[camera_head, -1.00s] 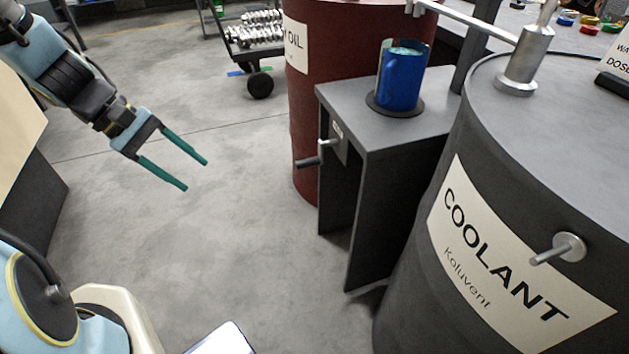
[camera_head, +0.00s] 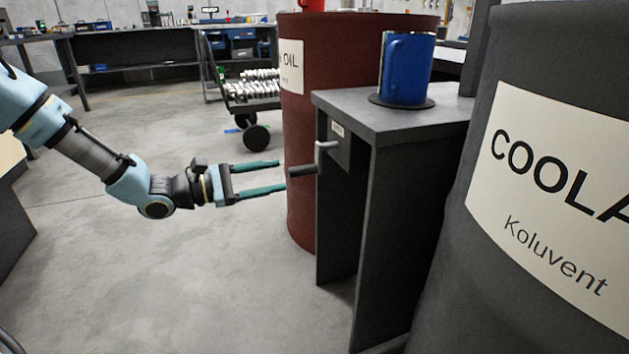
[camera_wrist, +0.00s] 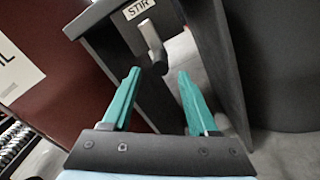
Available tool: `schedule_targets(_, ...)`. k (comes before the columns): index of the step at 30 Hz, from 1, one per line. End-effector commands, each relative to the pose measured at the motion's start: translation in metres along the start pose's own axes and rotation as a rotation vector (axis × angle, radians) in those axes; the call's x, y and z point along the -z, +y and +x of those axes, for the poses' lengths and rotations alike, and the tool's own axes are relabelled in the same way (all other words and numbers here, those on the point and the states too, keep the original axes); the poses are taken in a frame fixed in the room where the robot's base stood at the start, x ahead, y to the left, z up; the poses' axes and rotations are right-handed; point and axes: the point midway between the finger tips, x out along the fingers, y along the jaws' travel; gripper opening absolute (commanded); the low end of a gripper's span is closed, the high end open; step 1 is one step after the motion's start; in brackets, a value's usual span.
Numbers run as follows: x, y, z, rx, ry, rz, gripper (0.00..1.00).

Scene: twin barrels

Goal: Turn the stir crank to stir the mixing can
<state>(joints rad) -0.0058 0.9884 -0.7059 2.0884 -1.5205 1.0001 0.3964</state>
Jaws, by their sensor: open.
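The stir crank (camera_head: 318,160) sticks out from the left side of the grey stand, with a dark grip pointing left. In the wrist view the crank (camera_wrist: 154,48) hangs below the STIR label (camera_wrist: 139,8), ahead of and between the fingertips. The blue mixing can (camera_head: 407,70) stands upright on a dark round plate on top of the stand (camera_head: 390,122). My gripper (camera_head: 283,175) is open and empty, its green fingers level and pointing right at the crank grip. In the wrist view my gripper (camera_wrist: 160,73) shows a clear gap between its fingers. I cannot tell whether a fingertip touches the grip.
A red-brown oil barrel (camera_head: 300,150) stands behind the stand. The grey coolant barrel (camera_head: 470,250) stands close on the right. A cart (camera_head: 250,100) with metal parts and a workbench (camera_head: 130,45) are at the back. The floor (camera_head: 180,270) left of the stand is clear.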

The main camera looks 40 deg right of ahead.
Motion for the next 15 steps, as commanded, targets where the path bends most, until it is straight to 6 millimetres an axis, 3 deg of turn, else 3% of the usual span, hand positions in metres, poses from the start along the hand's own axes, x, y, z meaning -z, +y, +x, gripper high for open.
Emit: schedule_targets(15,0.001,-0.003,0.086,0.005,-0.001,0.002,0.59)
